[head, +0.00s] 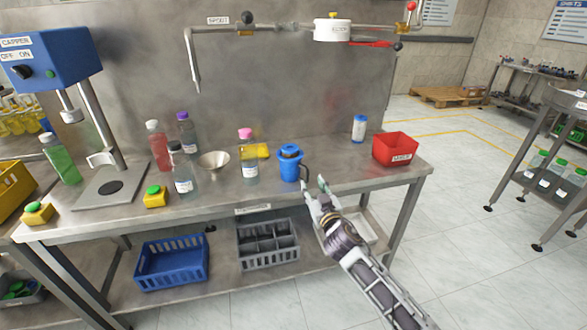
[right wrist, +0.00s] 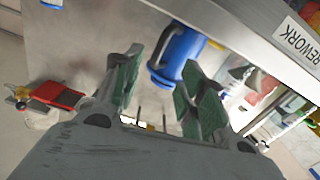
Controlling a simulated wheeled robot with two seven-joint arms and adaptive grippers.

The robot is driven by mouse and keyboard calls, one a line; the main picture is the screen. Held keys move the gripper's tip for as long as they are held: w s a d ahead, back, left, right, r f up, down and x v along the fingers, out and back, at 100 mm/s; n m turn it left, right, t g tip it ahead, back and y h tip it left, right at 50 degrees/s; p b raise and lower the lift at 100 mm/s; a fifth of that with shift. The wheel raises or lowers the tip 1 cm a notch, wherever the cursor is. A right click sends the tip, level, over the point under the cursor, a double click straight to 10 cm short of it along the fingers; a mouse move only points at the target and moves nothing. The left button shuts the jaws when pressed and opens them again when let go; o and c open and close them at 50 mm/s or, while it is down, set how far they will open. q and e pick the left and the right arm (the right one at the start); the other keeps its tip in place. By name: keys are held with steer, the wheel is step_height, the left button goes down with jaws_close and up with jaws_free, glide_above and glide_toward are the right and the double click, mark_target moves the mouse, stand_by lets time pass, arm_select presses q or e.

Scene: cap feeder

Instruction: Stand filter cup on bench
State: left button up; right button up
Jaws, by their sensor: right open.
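The blue cup (head: 289,168), which I take for the filter cup, stands upright near the front edge of the steel bench (head: 340,177). Its top is dark, and a handle shows on its right side. My right gripper (head: 313,185) is open just right of and in front of this cup, apart from it as far as I can tell. In the right wrist view the cup (right wrist: 176,52) shows beyond and between my open green-padded fingers (right wrist: 161,78), with its handle toward them. My left gripper is not in view.
A pink-capped bottle (head: 249,170) and a funnel (head: 214,162) stand left of the cup. Bare bench lies between the cup and the red bin. An overhead pipe (head: 270,28) crosses the back.

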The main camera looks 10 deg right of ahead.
mark_target(307, 173)
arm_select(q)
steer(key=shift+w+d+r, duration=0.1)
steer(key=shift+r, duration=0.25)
arm_select(e)
steer(key=w, duration=0.3)
steer(key=shift+w, duration=0.1)
steer(key=shift+w, duration=0.1)
steer(key=shift+w+r, duration=0.25)
steer(key=shift+w, duration=0.4)
steer(key=shift+w+r, duration=0.15)
steer(key=shift+w, duration=1.5)
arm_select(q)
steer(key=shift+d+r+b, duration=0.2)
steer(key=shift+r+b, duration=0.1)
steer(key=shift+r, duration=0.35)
arm_select(e)
steer(key=shift+w, duration=0.2)
